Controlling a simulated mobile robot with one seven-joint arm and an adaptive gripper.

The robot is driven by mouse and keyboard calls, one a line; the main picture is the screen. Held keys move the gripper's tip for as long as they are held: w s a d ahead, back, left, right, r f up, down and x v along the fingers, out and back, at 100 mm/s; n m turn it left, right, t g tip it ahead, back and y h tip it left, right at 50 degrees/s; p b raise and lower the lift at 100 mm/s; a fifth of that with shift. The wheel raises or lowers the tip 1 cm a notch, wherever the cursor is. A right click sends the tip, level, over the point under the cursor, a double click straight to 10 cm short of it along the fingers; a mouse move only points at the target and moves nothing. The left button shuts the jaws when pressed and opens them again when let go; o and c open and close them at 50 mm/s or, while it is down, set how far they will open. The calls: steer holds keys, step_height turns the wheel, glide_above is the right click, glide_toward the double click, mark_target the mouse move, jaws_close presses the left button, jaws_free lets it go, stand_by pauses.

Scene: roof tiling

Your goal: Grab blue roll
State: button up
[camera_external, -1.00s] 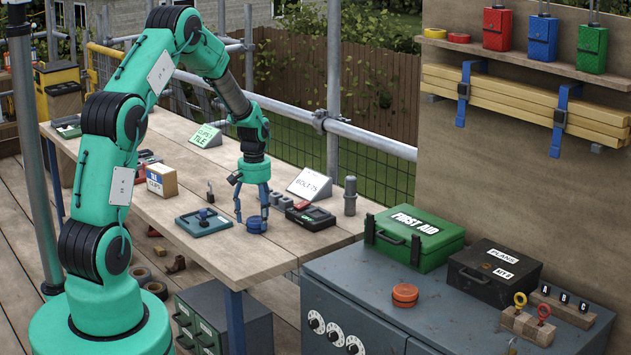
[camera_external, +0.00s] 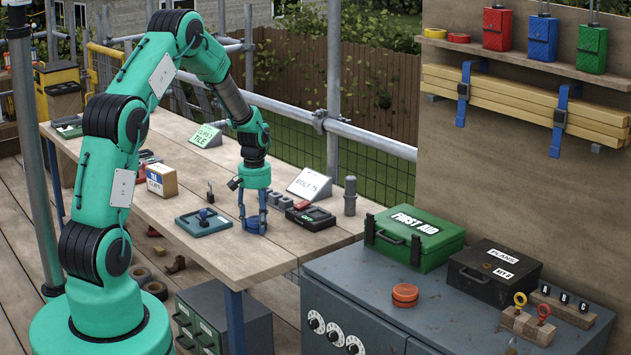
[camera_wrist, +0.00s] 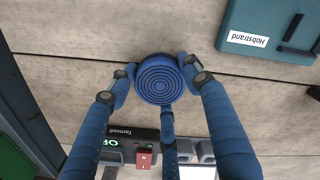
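The blue roll (camera_wrist: 160,80) shows in the wrist view as a round disc with dark concentric rings, resting on the wooden bench top (camera_external: 290,243). My gripper (camera_wrist: 157,78) has blue fingers, with tips against the roll's left and right sides and a further finger at its lower edge. In the external view my gripper (camera_external: 252,226) points straight down at the bench, its fingers close around the roll, which they largely hide. The roll looks upright and still at bench height.
A dark teal tray (camera_external: 203,222) lies left of my gripper. A black device with a red button (camera_external: 310,217), small grey blocks (camera_external: 280,201), a sign (camera_external: 310,183) and a grey cylinder (camera_external: 350,196) stand to the right. Bare planks lie in front.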

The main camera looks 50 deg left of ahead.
mark_target(257, 219)
steer(key=shift+r, duration=0.1)
steer(key=shift+r+p, duration=0.35)
steer(key=shift+r, duration=0.4)
step_height(257, 219, up, 2)
steer(key=shift+r+p, duration=0.2)
steer(key=shift+p, duration=0.2)
steer(key=s+d, duration=0.2)
steer(key=s, duration=0.2)
steer(key=s+d+p, duration=0.1)
steer(key=s+d, duration=0.1)
steer(key=s, duration=0.3)
steer(key=s+d+r+p, duration=0.1)
steer(key=s+d, duration=0.2)
steer(key=s, duration=0.2)
steer(key=shift+s, duration=0.25)
